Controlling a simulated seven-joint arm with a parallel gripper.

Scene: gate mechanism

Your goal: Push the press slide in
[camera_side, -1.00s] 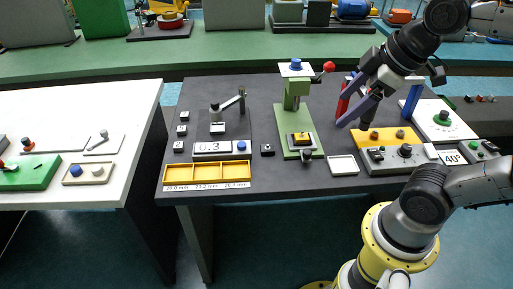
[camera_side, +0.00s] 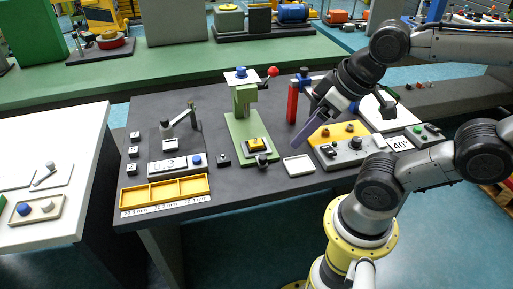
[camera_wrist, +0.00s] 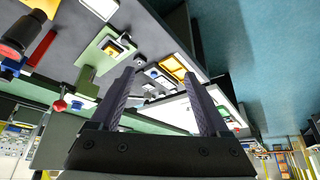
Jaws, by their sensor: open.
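The green press (camera_side: 243,112) stands mid-table in the side view, with a blue knob on top and a red-balled lever. Its slide (camera_side: 259,149) lies low at the front, carrying a yellow block (camera_side: 256,144). A dark knob (camera_side: 262,161) is at the slide's front end, by the base's front edge. My gripper (camera_side: 308,138) is open and empty, right of the press and above the white tray, apart from the slide. In the wrist view, the yellow block (camera_wrist: 113,48) shows beyond the left finger of my gripper (camera_wrist: 160,78).
A red post (camera_side: 292,102) stands behind my gripper. The white tray (camera_side: 299,166) and a yellow-grey control panel (camera_side: 348,148) lie right of the press. A small dark button box (camera_side: 223,160) and a yellow bin (camera_side: 166,191) are to its left.

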